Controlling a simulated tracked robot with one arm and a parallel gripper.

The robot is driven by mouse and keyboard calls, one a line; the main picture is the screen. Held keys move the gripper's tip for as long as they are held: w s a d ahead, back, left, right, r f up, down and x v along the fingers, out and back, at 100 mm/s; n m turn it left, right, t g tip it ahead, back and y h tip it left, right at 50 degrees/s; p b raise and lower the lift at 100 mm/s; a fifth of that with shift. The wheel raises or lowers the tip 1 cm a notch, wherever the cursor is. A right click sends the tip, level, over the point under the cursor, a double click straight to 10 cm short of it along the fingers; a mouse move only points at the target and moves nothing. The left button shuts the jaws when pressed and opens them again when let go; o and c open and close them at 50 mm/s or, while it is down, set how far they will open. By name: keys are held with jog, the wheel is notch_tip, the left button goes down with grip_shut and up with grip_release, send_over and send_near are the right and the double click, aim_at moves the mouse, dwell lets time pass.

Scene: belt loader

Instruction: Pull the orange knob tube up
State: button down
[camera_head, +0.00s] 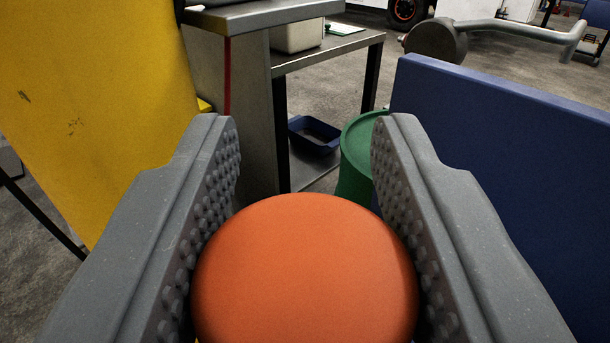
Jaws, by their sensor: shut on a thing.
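The orange knob (305,270) is large and round and fills the lower middle of the head camera view. My gripper (305,215) is shut on it, with one grey studded finger on its left side and one on its right. The fingertips reach past the knob's far edge. The tube below the knob is hidden from this view.
A yellow panel (90,110) stands close on the left and a blue panel (510,170) close on the right. Beyond the knob are a green bin (357,160), a grey metal table (330,50) and a blue tray (314,135). Open floor lies farther back.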

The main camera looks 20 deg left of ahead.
jog(key=shift+r+p, duration=0.6)
jog(key=shift+r, duration=1.35)
jog(key=c, duration=0.9)
grip_release()
jog(key=shift+c, duration=0.2)
jog(key=shift+s+f, duration=0.1)
jog(key=shift+f, duration=0.1)
jog(key=shift+s+d, duration=0.15)
jog(key=shift+s, duration=0.05)
jog(key=v, duration=1.3)
jog(key=shift+p, duration=0.35)
